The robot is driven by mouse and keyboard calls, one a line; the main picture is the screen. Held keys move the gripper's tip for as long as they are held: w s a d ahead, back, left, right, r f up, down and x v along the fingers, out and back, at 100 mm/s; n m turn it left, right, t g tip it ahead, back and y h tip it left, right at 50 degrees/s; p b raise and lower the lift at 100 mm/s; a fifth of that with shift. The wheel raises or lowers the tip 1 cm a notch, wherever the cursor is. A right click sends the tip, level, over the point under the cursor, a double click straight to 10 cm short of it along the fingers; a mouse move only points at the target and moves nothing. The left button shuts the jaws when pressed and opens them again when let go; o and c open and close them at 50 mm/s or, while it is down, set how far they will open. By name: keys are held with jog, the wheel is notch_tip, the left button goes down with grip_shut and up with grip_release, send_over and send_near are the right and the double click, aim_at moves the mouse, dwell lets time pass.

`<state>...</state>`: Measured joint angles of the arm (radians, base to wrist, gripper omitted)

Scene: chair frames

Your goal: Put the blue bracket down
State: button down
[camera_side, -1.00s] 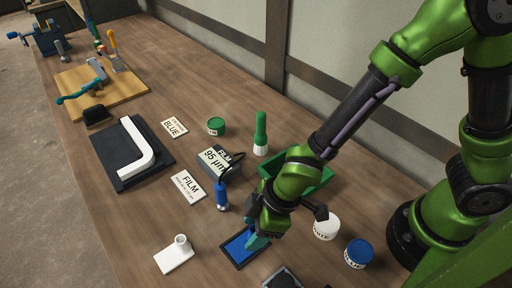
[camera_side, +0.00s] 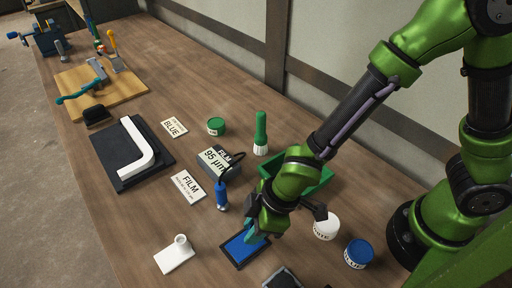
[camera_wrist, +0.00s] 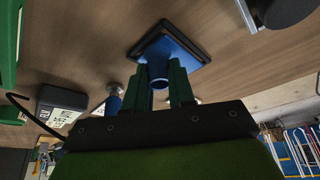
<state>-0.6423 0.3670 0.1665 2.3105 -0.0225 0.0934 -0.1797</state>
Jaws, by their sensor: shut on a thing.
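The blue bracket (camera_side: 238,246) is a flat blue plate with a round post, lying on or just over a dark rectangular tray (camera_side: 237,264) near the front of the bench. My gripper (camera_side: 252,238) is above it, pointing down, its fingers partly covering the plate. In the wrist view, the green fingers of my gripper (camera_wrist: 160,72) are on either side of the blue bracket's post (camera_wrist: 158,82), closed on it. The plate shows beyond them, within the dark tray's border (camera_wrist: 190,45). I cannot tell whether the plate touches the tray.
A white bracket (camera_side: 173,258) stands to the left. A blue-handled tool (camera_side: 221,195), a grey film gauge (camera_side: 217,162) and a green bin (camera_side: 322,183) are behind. White (camera_side: 326,228) and blue (camera_side: 358,254) pots stand right. A dark item (camera_side: 283,279) lies close in front.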

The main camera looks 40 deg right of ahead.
notch_tip(320, 180, up, 8)
jog(key=shift+f, duration=0.1)
jog(key=w+d, duration=0.4)
jog(key=d, duration=0.7)
jog(key=w+d, duration=0.4)
jog(key=d, duration=0.6)
jog(key=f+n, duration=0.1)
jog(key=f, duration=0.1)
jog(key=f+n+g, duration=0.1)
jog(key=f+n, duration=0.1)
jog(key=f, duration=0.1)
jog(key=f+n, duration=0.1)
jog(key=f, duration=0.1)
jog(key=shift+s+a+f+n+g+y, duration=0.2)
jog(key=shift+s+f+n+g+y, duration=0.1)
jog(key=shift+s+g, duration=0.1)
jog(key=c, duration=1)
grip_release()
jog(key=shift+f, duration=0.1)
jog(key=shift+o, duration=0.2)
